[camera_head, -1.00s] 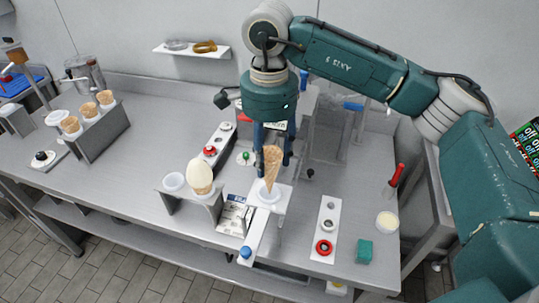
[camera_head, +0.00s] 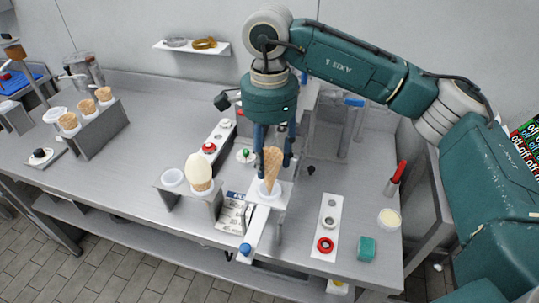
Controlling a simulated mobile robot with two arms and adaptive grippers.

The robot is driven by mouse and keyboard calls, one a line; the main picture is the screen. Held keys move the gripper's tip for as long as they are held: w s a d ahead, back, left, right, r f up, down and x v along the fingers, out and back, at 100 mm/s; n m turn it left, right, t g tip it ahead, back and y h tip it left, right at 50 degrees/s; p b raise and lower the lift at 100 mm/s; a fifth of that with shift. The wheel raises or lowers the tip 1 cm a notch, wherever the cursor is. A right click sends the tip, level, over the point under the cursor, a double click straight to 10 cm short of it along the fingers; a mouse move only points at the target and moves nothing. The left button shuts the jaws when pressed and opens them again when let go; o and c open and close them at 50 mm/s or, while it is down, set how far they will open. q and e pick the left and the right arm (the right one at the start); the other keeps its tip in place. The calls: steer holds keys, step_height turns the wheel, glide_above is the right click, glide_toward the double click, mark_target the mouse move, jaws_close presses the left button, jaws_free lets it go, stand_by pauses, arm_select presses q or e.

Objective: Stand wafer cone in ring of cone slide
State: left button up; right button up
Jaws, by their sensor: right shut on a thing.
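The wafer cone (camera_head: 272,167) is tan, with its tip pointing down. My right gripper (camera_head: 273,150) hangs above the bench and is shut on the upper part of the cone. The cone slide (camera_head: 257,228) is a white strip with a white ring (camera_head: 270,188) at its far end and a blue knob (camera_head: 245,249) at its near end. The cone's tip is at the ring and its lower end appears to be inside it; the exact depth is hard to tell. My left gripper is not in view.
A holder (camera_head: 190,206) left of the slide carries a cone with a pale scoop (camera_head: 199,170) and an empty ring. A printed card (camera_head: 234,212) lies between. To the right are a white plate with a red ring (camera_head: 325,245), a green block (camera_head: 366,247) and a cream-filled cup (camera_head: 389,218).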

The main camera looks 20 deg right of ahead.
mark_target(269, 179)
steer(key=shift+f+b, duration=3.05)
steer(key=shift+f, duration=0.7)
steer(key=o, duration=0.8)
steer(key=shift+o, duration=0.2)
steer(key=shift+r, duration=0.1)
step_height(269, 179, up, 12)
steer(key=shift+f, duration=0.1)
